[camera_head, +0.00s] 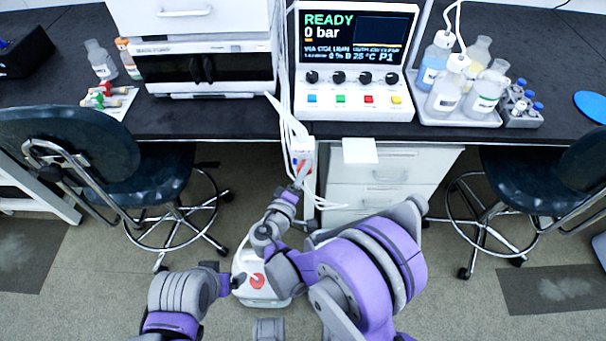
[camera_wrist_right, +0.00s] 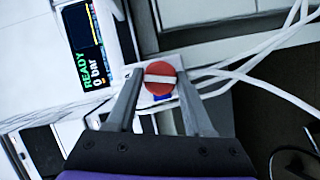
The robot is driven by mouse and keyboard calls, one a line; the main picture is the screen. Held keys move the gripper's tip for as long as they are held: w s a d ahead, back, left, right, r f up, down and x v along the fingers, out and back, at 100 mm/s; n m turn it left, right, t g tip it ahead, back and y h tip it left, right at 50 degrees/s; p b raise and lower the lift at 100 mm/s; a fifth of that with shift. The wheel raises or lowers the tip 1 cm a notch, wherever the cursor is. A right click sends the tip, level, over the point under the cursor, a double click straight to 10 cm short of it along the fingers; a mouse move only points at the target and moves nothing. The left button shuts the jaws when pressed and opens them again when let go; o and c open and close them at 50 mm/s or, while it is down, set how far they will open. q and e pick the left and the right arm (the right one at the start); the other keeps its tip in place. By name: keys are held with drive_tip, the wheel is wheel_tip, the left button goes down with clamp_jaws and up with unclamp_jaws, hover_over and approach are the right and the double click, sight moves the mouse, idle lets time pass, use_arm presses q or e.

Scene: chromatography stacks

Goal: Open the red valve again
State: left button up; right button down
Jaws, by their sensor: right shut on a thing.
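The red valve is a round red knob with a white bar across it, mounted on a white block (camera_head: 303,147) at the desk's front edge. In the right wrist view the red valve (camera_wrist_right: 160,87) sits between the fingertips, its white bar running roughly from finger to finger. My right gripper (camera_wrist_right: 160,80) is shut on the red valve, one finger on each side. In the head view my right gripper (camera_head: 300,172) reaches this block, and the knob is mostly hidden. My left arm shows at the lower left; its jaws cannot be made out.
The instrument screen (camera_head: 355,38) reads READY and 0 bar. White tubes (camera_head: 285,115) hang beside the valve block. A bottle tray (camera_head: 455,117) stands right on the desk. Drawers (camera_head: 385,180) stand below, with chairs (camera_head: 155,160) (camera_head: 530,165) on both sides.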

use_arm(q)
drive_tip(key=shift+w+f+b, duration=0.15)
drive_tip(key=shift+f+b, duration=0.6)
drive_tip(key=shift+f, duration=0.35)
use_arm(e)
drive_tip(key=shift+f+n+t+h, duration=0.15)
drive_tip(key=shift+n+t+h, duration=0.3)
drive_tip(key=shift+n, duration=0.95)
drive_tip(key=shift+c, duration=1.5)
unclamp_jaws()
use_arm(q)
drive_tip(key=shift+f, duration=0.1)
use_arm(e)
drive_tip(key=shift+s, duration=0.1)
